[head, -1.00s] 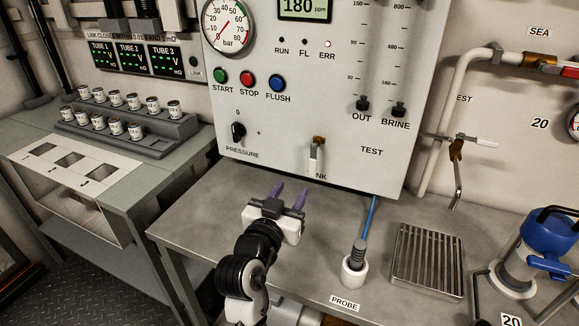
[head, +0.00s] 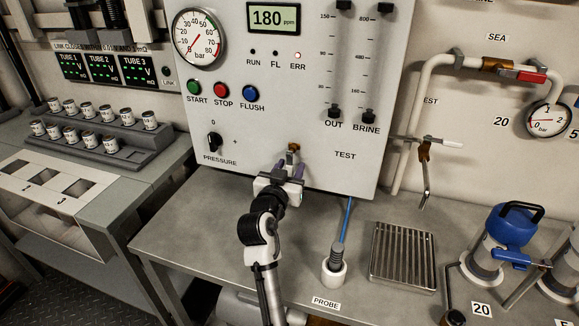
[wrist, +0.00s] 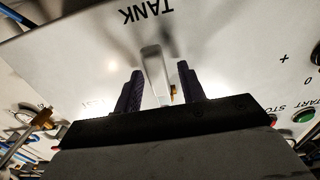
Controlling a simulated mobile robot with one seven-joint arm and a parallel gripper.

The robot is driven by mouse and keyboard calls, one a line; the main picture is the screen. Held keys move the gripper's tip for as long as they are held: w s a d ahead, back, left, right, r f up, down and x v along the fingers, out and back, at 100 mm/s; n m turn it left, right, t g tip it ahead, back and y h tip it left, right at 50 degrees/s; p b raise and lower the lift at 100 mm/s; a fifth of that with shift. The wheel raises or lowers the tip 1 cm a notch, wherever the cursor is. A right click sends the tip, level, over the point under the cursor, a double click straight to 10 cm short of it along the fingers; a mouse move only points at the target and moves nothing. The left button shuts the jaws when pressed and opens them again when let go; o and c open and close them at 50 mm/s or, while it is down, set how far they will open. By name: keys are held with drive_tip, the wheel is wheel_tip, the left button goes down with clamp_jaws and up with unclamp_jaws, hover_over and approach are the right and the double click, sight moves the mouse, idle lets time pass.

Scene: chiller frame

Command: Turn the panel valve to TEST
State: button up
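The panel valve (head: 293,147) is a brass stem with a pale lever, low on the white panel. Its lever (wrist: 156,72) hangs down toward the TANK label (wrist: 147,15), which appears upside down in the wrist view. The TEST label (head: 345,155) is to the valve's right in the head view. My gripper (head: 282,172) is at the panel, with its two purple fingers open on either side of the lever. The wrist view shows the lever between the fingers (wrist: 160,88), with gaps on both sides. In the head view my gripper hides most of the lever.
The pressure knob (head: 213,142) is on the panel left of the valve. The probe in its white holder (head: 334,268) stands on the bench to the right, with a blue cable going up. A slatted drain tray (head: 403,254) lies further right. The bench left of my arm is clear.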

clamp_jaws()
idle(0.3)
